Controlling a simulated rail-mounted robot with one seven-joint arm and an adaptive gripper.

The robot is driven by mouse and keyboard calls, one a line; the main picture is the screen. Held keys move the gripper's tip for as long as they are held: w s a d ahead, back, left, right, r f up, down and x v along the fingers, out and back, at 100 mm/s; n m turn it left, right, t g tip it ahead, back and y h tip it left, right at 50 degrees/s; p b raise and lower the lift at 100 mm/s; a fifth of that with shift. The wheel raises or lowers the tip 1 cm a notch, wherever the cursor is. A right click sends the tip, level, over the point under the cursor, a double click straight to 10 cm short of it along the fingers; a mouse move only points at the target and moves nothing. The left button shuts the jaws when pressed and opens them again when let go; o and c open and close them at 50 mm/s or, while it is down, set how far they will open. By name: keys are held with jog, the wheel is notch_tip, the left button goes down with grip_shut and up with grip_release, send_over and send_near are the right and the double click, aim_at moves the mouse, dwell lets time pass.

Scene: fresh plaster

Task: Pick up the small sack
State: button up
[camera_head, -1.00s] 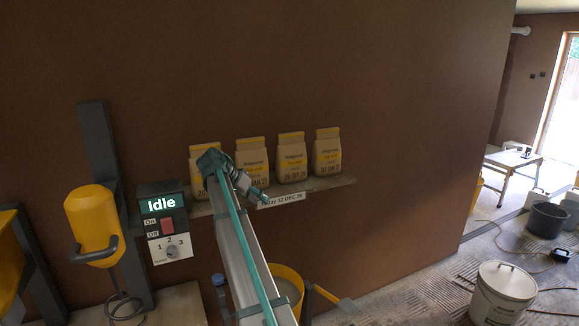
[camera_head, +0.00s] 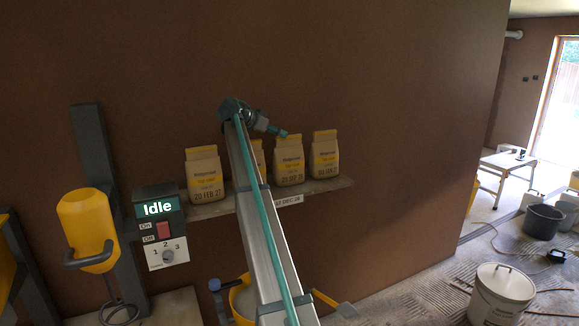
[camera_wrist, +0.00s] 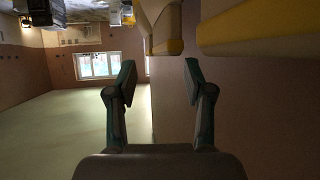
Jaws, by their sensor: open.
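Several small sacks with yellow tops and date labels stand upright in a row on a wall shelf (camera_head: 225,206). The leftmost sack (camera_head: 205,176) is in full view and reads about "20 FEB 27". The second sack (camera_head: 260,156) is mostly hidden behind my arm. The third sack (camera_head: 289,162) and the rightmost sack (camera_head: 324,157) show clearly, but their dates are hard to read. My gripper (camera_head: 284,134) is open and empty, pointing right at the height of the third sack's top. In the wrist view, my open fingers (camera_wrist: 157,78) have yellow-banded sacks (camera_wrist: 168,46) above them in the picture.
A date sign (camera_head: 289,200), partly covered by my arm, is on the shelf edge. A control box (camera_head: 158,228) reading "Idle" and a yellow device (camera_head: 87,225) stand at left. A yellow bucket (camera_head: 240,300) is below the shelf. A white bucket (camera_head: 502,293) stands on the floor at right.

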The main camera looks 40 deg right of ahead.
aim_at(289, 136)
jog(key=shift+p+x, duration=1.5)
jog(key=shift+x, duration=1.85)
jog(key=shift+w, duration=0.15)
grip_shut()
jog(key=shift+r, duration=0.1)
